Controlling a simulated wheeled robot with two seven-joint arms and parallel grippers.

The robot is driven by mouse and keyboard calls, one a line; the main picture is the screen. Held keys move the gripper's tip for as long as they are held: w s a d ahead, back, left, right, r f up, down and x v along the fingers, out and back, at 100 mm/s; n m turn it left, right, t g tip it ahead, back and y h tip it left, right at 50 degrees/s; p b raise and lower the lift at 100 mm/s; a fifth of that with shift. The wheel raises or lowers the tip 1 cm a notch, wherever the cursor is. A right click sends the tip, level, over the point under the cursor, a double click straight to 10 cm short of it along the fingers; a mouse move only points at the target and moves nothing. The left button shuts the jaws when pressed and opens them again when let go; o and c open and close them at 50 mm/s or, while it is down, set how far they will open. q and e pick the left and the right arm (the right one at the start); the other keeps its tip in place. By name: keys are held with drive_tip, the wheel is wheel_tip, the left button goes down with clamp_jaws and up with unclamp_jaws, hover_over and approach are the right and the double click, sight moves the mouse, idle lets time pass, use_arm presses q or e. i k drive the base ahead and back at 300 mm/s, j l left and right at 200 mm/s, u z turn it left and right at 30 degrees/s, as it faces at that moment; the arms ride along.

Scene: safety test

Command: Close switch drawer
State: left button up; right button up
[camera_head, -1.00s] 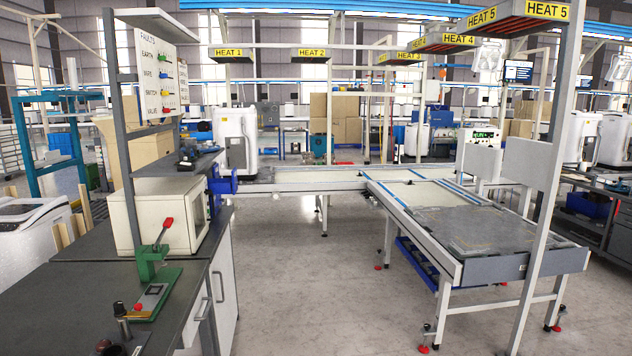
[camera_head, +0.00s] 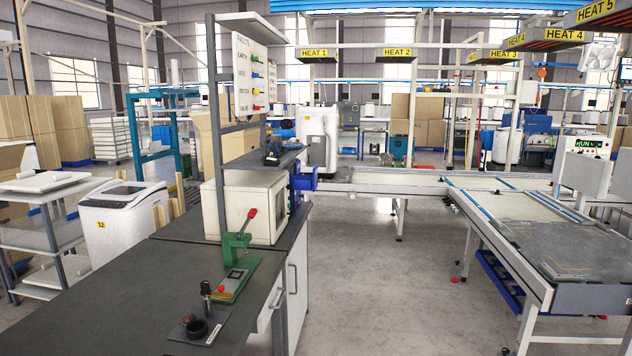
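A dark-topped workbench (camera_head: 120,285) runs along the left and centre of the head view. Below its right edge is a white drawer front (camera_head: 265,318) with a grey handle. A white cabinet door (camera_head: 298,262) with an upright handle is beyond it. I cannot tell for sure how far the drawer stands out, and its inside is hidden. No label on it is readable, so I cannot tell whether it is the switch drawer. Neither of my grippers is in view.
On the bench are a green press with a red-knobbed lever (camera_head: 236,248), a beige box (camera_head: 262,205) and a small plate with a black post (camera_head: 200,325). A fault board (camera_head: 252,72) stands above. Clear grey floor (camera_head: 365,270) lies between the bench and the conveyor table (camera_head: 570,245).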

sight(299, 182)
drive_tip(key=i+z, duration=0.3)
drive_tip(key=i, duration=1.55)
drive_tip(key=i+l+u, duration=0.1)
drive_tip(key=i, duration=0.6)
drive_tip(key=i+l, duration=0.1)
drive_tip(key=i, duration=0.65)
